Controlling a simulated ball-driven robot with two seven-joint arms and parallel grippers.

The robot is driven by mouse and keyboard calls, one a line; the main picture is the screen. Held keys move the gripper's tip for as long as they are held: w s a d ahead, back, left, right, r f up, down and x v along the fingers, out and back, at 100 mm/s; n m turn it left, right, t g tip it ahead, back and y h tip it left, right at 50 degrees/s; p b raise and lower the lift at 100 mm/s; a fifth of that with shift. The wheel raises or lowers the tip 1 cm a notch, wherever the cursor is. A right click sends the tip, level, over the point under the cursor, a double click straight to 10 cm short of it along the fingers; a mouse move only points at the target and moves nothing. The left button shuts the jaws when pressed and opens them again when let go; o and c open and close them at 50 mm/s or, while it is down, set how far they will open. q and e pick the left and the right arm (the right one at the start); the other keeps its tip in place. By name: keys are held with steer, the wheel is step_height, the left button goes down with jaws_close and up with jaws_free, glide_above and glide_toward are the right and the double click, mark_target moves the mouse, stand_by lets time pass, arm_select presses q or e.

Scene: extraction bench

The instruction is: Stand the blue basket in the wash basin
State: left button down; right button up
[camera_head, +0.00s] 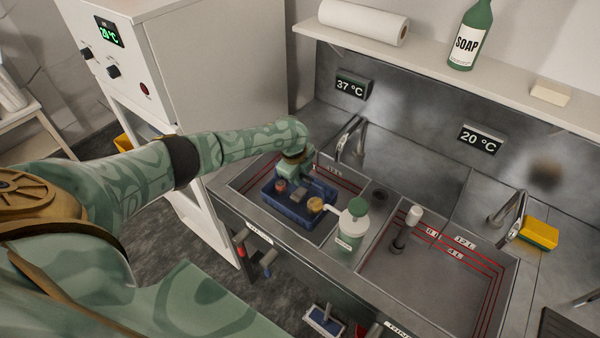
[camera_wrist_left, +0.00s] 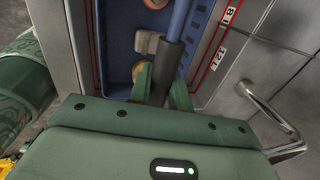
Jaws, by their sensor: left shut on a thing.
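The blue basket (camera_head: 288,209) is inside the left basin (camera_head: 250,178), under the 37 °C display. It looks upright and holds a few small items, including a reddish one, a grey block and a yellowish one. Whether its base touches the basin floor is hard to tell. My left gripper (camera_head: 293,172) is at the basket's top. In the left wrist view its green fingers (camera_wrist_left: 163,88) are closed around the dark grip of the basket's blue handle (camera_wrist_left: 180,22). The basket wall (camera_wrist_left: 117,68) shows beside the red level lines. My right gripper is out of view.
The right basin (camera_head: 430,275) holds a small dark-and-white item. A green-capped bottle (camera_head: 350,222) stands on the divider beside the basket. Taps (camera_head: 345,135) rise behind the basins. A yellow sponge (camera_head: 539,233) lies at right. A shelf (camera_head: 440,65) overhangs the back.

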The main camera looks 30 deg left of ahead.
mark_target(300, 203)
arm_select(q)
steer(key=s+b+x, duration=0.1)
steer(key=b+x, duration=0.2)
steer(key=x, duration=0.1)
steer(key=s+b+x, duration=0.1)
steer(key=b+x, duration=0.2)
steer(key=x, duration=0.2)
steer(key=b+x, duration=0.4)
steer(key=shift+s+a+f, duration=0.1)
steer(key=shift+s+f, duration=0.2)
steer(key=shift+f, duration=0.25)
steer(key=c, duration=1.2)
jaws_free()
steer(key=shift+c, duration=0.2)
steer(key=shift+o, duration=0.4)
steer(key=w+p+v, duration=0.1)
steer(key=p+v, duration=0.4)
steer(key=w+p+v, duration=0.1)
steer(key=p+v, duration=0.3)
steer(key=v, duration=0.1)
steer(key=w+p+v, duration=0.1)
steer(key=p+v, duration=0.4)
steer(key=v, duration=0.1)
steer(key=shift+w+r+p, duration=0.1)
steer(key=shift+r+p, duration=0.2)
steer(key=shift+f, duration=0.1)
